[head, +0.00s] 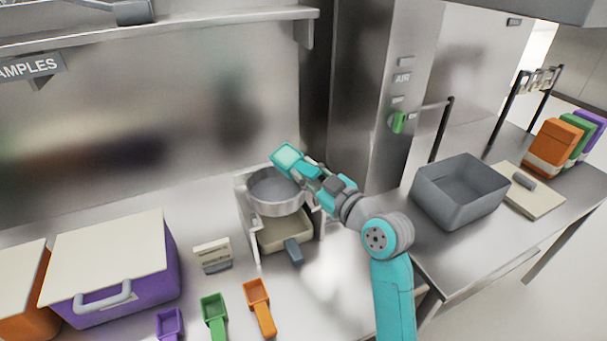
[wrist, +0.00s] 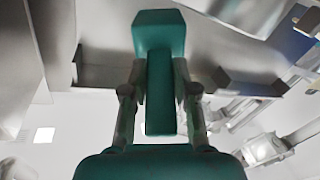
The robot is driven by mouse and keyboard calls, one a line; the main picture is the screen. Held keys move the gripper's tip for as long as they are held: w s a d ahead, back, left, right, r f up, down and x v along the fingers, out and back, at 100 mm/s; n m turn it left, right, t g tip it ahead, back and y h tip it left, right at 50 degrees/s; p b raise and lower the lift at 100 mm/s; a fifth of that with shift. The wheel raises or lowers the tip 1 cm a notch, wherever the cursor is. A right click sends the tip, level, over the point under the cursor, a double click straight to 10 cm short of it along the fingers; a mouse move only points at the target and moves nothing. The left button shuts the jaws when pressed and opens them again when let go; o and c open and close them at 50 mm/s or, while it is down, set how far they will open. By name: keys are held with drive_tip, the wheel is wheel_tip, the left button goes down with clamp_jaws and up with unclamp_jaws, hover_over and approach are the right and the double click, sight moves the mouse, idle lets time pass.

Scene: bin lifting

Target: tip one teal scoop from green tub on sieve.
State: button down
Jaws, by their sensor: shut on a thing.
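My gripper (head: 313,172) is shut on the handle of a teal scoop (head: 287,156). It holds the scoop over the back rim of the round grey sieve (head: 276,208). The scoop's pale face shows towards the head view; I cannot tell whether it holds anything. In the wrist view the scoop (wrist: 159,35) points away, with its handle between the fingers of my gripper (wrist: 161,95). The sieve sits in a metal stand, and its visible inside looks plain grey. A green tub (head: 580,133) stands between an orange and a purple one at far right.
A beige tray (head: 286,236) lies under the sieve. A purple tub (head: 120,290) with a pale lid stands left, beside an orange one (head: 20,310). Purple, green (head: 214,310) and orange (head: 259,300) scoops lie in front. A grey bin (head: 460,195) stands right.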

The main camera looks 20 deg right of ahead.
drive_tip(key=n, duration=0.4)
drive_tip(key=shift+a+r+n, duration=0.1)
drive_tip(key=shift+a+n, duration=0.1)
drive_tip(key=shift+n, duration=0.2)
drive_tip(key=n, duration=0.3)
drive_tip(key=shift+s+a+f, duration=0.1)
drive_tip(key=shift+a+f, duration=0.1)
drive_tip(key=shift+a, duration=0.1)
drive_tip(key=n, duration=0.3)
drive_tip(key=f+n, duration=0.1)
drive_tip(key=shift+s+a, duration=0.1)
drive_tip(key=shift+a, duration=0.3)
drive_tip(key=shift+r, duration=0.1)
drive_tip(key=shift+r+m, duration=0.5)
drive_tip(key=shift+m, duration=0.5)
drive_tip(key=shift+d, duration=0.1)
